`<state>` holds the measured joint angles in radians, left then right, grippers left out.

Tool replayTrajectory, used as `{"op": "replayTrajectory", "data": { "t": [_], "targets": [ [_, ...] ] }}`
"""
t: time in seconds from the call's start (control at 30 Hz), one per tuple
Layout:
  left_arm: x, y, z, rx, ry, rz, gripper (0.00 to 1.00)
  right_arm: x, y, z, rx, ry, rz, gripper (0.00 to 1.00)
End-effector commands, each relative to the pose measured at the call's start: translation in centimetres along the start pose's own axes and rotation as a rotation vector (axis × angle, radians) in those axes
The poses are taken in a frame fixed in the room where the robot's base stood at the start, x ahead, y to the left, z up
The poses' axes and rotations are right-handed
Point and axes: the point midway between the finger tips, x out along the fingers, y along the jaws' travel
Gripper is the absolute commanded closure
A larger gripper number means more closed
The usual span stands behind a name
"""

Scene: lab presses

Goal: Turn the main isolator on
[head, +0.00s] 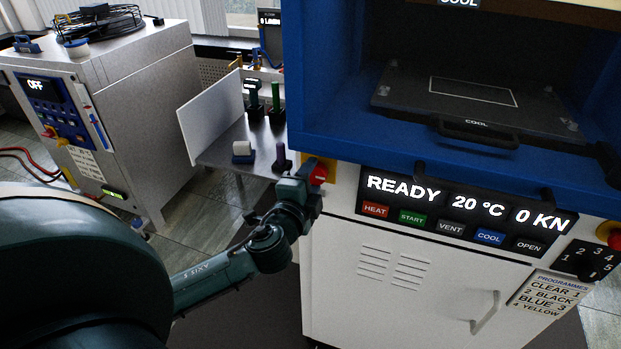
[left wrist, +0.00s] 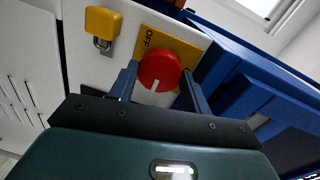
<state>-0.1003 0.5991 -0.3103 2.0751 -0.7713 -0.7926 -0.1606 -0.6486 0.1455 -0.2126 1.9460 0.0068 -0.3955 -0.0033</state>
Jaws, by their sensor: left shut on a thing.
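A white mark shows near the lower edge of the knob. In the head view the red knob (head: 319,174) sits at the press's left front corner, partly behind my gripper. My left gripper (left wrist: 162,84) is shut on the knob, with one finger on each side of it. In the head view my left gripper (head: 308,180) reaches this corner from the lower left. My right gripper is in neither view.
The press display (head: 465,204) reads READY, 20 °C and 0 KN. A yellow padlock (left wrist: 103,24) hangs beside the isolator plate. A small bench (head: 215,157) with handled tools stands left of the press. A grey cabinet (head: 130,95) showing OFF stands further left.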

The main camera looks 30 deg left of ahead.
Motion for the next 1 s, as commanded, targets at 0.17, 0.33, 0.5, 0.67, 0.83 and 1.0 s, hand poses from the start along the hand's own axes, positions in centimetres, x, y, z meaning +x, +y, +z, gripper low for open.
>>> {"op": "replayTrajectory", "data": {
  "t": [0.17,0.33,0.5,0.67,0.83,1.0],
  "targets": [
    [0.0,0.0,0.0,0.005,-0.001,-0.002,0.49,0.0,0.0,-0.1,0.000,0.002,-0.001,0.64],
    [0.0,0.0,0.0,0.003,0.000,-0.001,0.35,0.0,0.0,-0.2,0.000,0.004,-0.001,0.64],
    [0.0,0.0,0.0,0.001,0.000,-0.001,0.30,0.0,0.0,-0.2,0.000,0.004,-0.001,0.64],
    [-0.2,0.1,0.0,0.001,0.000,0.000,0.30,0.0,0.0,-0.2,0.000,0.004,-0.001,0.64],
    [-2.1,0.2,0.0,-0.001,0.002,0.001,0.30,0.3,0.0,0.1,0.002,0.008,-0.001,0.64],
    [-5.8,0.4,0.0,-0.001,0.001,0.003,0.30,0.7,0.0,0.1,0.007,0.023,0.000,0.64]
  ]
}}
